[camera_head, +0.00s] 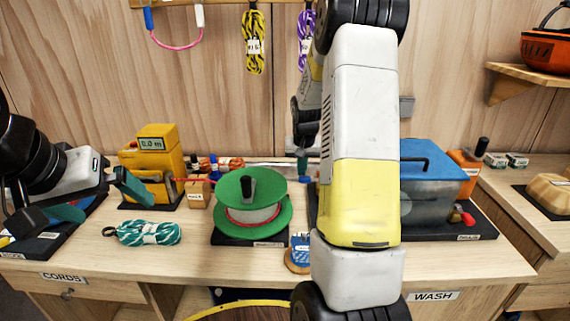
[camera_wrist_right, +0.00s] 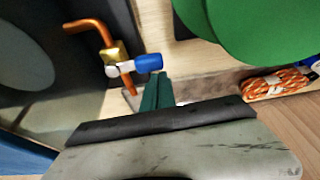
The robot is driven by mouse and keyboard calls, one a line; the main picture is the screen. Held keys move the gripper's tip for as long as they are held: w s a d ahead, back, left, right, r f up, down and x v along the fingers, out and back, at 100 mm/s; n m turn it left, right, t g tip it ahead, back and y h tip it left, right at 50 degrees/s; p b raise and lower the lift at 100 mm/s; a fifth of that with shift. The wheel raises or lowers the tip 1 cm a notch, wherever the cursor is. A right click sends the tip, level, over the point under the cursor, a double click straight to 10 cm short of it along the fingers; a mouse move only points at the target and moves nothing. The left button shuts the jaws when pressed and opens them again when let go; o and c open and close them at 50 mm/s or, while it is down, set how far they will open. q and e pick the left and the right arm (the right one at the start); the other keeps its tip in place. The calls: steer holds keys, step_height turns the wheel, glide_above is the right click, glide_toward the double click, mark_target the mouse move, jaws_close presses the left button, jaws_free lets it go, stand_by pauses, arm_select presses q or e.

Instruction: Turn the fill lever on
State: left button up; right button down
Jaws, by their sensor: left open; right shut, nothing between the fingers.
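The fill lever (camera_wrist_right: 148,64) has a blue grip and a white arm, mounted on a brass valve (camera_wrist_right: 117,52) with a copper pipe. In the right wrist view it points to the right, across the valve. My right gripper (camera_wrist_right: 158,88) is shut and empty; its green fingertips are right beside the blue grip, and I cannot tell if they touch it. In the head view this gripper (camera_head: 303,170) shows behind my right arm, which hides the valve and lever. My left gripper (camera_head: 100,202) is open and empty over the left of the bench.
A green spool (camera_head: 236,185) stands left of my right arm. A wash tank with a blue lid (camera_head: 430,160) and a red-handled drain tap (camera_head: 465,217) stands right of it. A teal cord bundle (camera_head: 148,233) and a yellow meter (camera_head: 155,170) are near my left gripper.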

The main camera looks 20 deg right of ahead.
steer(key=shift+s+a+n, duration=0.1)
steer(key=shift+s+n, duration=0.15)
steer(key=shift+n, duration=0.15)
steer(key=s+n, duration=0.1)
steer(key=s+n+y, duration=0.1)
steer(key=n, duration=0.1)
steer(key=shift+a, duration=0.3)
steer(key=s+n+y, duration=0.1)
steer(key=s+n, duration=0.1)
steer(key=n, duration=0.1)
steer(key=s+n+g+y, duration=0.1)
steer(key=n, duration=0.3)
steer(key=s+d+n+y, duration=0.1)
steer(key=s+n, duration=0.1)
steer(key=n, duration=0.1)
steer(key=shift+s+d+n, duration=0.1)
steer(key=shift+s+n, duration=0.2)
steer(key=shift+n, duration=0.1)
steer(key=shift+w+d, duration=0.5)
steer(key=shift+w, duration=0.2)
